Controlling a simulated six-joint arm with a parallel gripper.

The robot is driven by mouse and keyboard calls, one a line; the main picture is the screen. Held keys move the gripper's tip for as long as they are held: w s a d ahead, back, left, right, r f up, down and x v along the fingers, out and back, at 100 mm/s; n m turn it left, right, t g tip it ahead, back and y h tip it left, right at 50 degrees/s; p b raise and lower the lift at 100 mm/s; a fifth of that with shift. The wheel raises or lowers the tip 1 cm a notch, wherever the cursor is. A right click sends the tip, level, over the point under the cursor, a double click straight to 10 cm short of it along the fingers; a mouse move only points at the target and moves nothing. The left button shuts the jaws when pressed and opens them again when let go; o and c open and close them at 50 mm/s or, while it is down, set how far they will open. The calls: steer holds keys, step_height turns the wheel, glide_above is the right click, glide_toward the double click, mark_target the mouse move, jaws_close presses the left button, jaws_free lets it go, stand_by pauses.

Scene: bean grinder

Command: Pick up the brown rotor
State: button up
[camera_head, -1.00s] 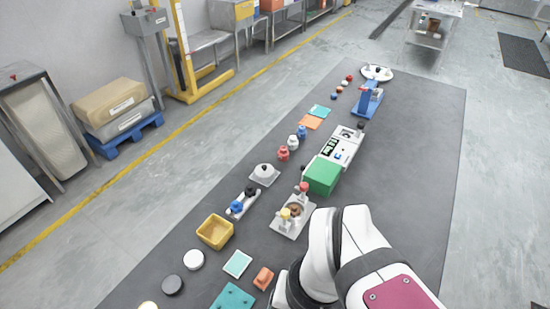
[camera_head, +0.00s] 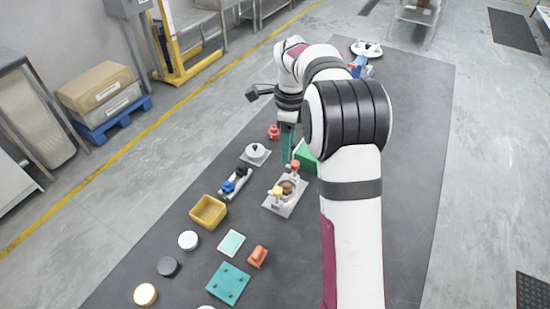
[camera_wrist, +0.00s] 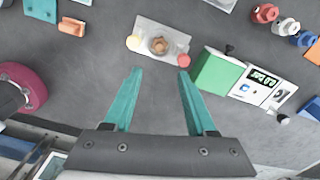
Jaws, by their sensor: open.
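The brown rotor (camera_head: 288,187) sits on a light grey base plate (camera_head: 272,203) between a yellow knob and a red knob. In the wrist view the rotor (camera_wrist: 159,46) lies just beyond the fingertips, roughly centred between them. My gripper (camera_wrist: 160,71) has teal fingers spread wide with nothing between them. In the head view my gripper (camera_head: 288,153) points down, a little farther back along the table than the rotor. The height of the fingertips above the plate is hard to tell.
A green box (camera_wrist: 217,73) joins a white device with a display, right of the fingers. A tall red knob (camera_head: 295,165) and yellow knob (camera_head: 278,191) flank the rotor. A yellow bin (camera_head: 208,212) and a blue-knobbed part (camera_head: 229,186) stand to the left.

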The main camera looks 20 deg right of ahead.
mark_target(286, 184)
step_height(286, 184, down, 15)
steer(key=shift+r, duration=0.15)
jaws_close()
